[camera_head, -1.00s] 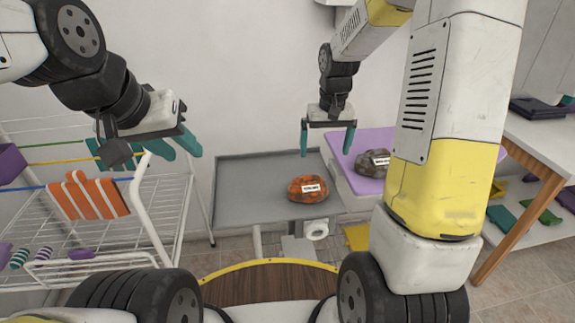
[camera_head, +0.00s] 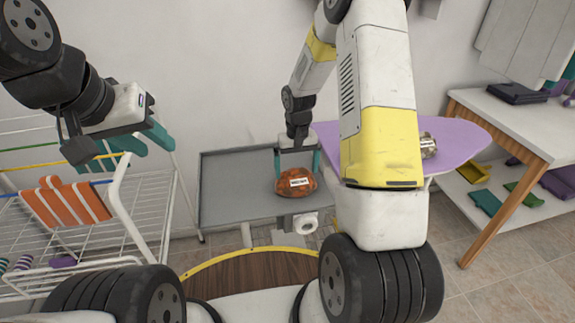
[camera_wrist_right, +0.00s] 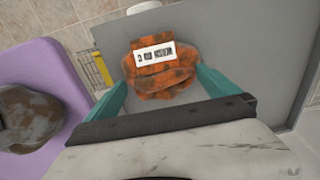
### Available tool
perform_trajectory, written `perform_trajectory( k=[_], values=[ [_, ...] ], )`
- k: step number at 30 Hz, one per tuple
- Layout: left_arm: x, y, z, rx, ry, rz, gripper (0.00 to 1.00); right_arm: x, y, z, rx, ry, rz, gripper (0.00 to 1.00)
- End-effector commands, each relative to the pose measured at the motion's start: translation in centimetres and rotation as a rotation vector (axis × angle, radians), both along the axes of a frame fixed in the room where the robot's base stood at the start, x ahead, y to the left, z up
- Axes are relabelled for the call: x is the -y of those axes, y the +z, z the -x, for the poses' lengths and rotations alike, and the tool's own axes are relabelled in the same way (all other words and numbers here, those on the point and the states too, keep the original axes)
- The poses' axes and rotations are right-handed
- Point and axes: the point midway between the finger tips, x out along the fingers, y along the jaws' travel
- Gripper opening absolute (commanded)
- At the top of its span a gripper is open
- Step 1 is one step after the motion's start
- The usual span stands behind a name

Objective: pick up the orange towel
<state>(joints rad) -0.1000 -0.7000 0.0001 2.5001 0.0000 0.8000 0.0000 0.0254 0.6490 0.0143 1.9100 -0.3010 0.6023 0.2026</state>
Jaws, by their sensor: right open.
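A folded, dark-stained orange towel (camera_head: 295,184) with a white label lies on the grey sink counter (camera_head: 225,204). It also shows in the right wrist view (camera_wrist_right: 160,72). My right gripper (camera_head: 296,164) is open just above the towel. In the right wrist view the two teal fingers (camera_wrist_right: 161,80) stand on either side of the towel's near part; I cannot tell if they touch it. An orange and white striped cloth (camera_head: 66,203) hangs on the drying rack at the left. My left gripper (camera_head: 146,142) is open and empty above the rack.
The white wire drying rack (camera_head: 148,215) stands at the left. A purple ironing board (camera_head: 460,140) is right of the counter, with a dark stained bundle (camera_wrist_right: 30,115) on it. A paper roll (camera_head: 305,223) hangs in front. A white table (camera_head: 525,135) is at the right.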

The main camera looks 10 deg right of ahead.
Motion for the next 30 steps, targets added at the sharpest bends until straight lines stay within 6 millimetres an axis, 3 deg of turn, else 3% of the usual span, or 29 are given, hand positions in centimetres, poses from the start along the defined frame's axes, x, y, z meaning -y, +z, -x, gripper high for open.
perform_trajectory(
  k=[6, 7, 21, 30],
  values=[
    [0.00, 0.00, 0.00, 0.000, 0.000, 0.000, 0.36, 0.01, -0.10, -0.01, 0.001, 0.000, 0.000, 1.00],
    [0.00, 0.00, 0.00, 0.000, 0.000, 0.000, 0.36, 0.00, -0.10, -0.01, 0.001, 0.000, 0.000, 0.96],
    [0.00, 0.00, 0.00, 0.000, 0.000, 0.000, 0.36, -0.01, -0.18, 0.07, -0.002, 0.000, 0.000, 0.07],
    [0.00, 0.00, 0.00, 0.000, 0.000, 0.000, 0.36, 0.00, -0.04, 0.15, -0.004, 0.000, -0.001, 0.07]
  ],
)
